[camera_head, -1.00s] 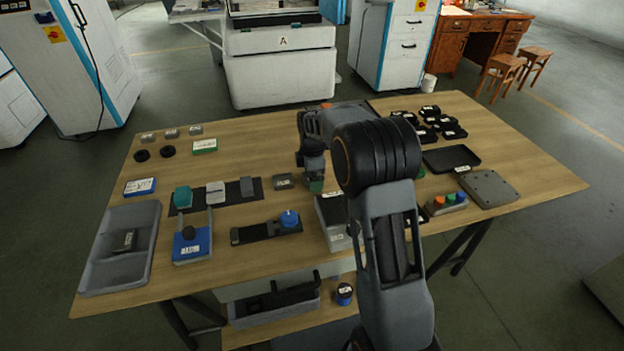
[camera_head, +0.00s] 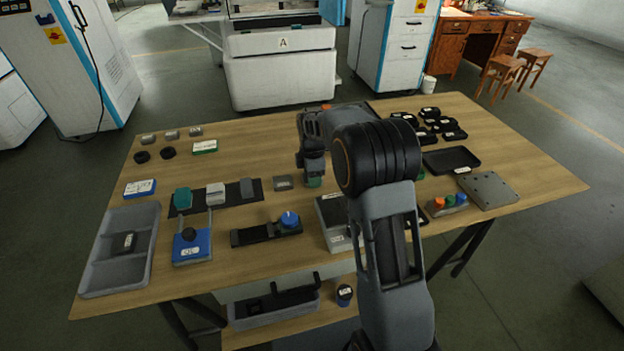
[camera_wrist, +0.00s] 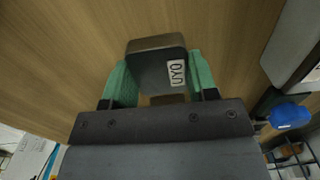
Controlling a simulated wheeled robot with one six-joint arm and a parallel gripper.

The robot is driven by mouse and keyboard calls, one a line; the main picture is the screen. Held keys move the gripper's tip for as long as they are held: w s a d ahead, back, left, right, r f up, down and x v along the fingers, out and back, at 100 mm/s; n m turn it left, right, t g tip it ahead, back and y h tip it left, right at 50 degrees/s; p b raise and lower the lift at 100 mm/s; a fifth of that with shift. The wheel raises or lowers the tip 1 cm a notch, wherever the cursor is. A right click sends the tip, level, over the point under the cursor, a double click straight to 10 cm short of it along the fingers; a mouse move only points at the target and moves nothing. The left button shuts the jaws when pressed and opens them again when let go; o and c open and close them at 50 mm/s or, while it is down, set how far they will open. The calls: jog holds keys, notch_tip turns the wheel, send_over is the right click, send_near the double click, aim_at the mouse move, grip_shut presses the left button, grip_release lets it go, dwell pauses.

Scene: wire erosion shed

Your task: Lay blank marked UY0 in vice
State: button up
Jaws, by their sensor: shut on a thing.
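The grey blank with the white UY0 label (camera_wrist: 158,68) is between the green fingertips of my gripper (camera_wrist: 160,82) in the wrist view. The fingers are shut on its two sides, and its label faces the camera. In the head view my gripper (camera_head: 314,181) is low over the middle of the table, and the blank is hidden there. A black rail-like fixture (camera_head: 252,235) with a blue knob (camera_head: 290,219) lies in front and to the left of my gripper. It may be the vice, but I cannot tell for sure. The blue knob also shows in the wrist view (camera_wrist: 290,117).
A small grey block (camera_head: 284,182) lies just left of my gripper. A grey box (camera_head: 336,222) stands in front of it. A black mat (camera_head: 232,193) with several blocks, a blue fixture (camera_head: 192,248) and a grey tray (camera_head: 92,274) are on the left. Bare wood lies behind.

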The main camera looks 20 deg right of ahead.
jog(key=shift+r, duration=0.15)
jog(key=shift+r+p, duration=2.9)
jog(key=shift+r, duration=0.5)
jog(key=shift+r, duration=0.1)
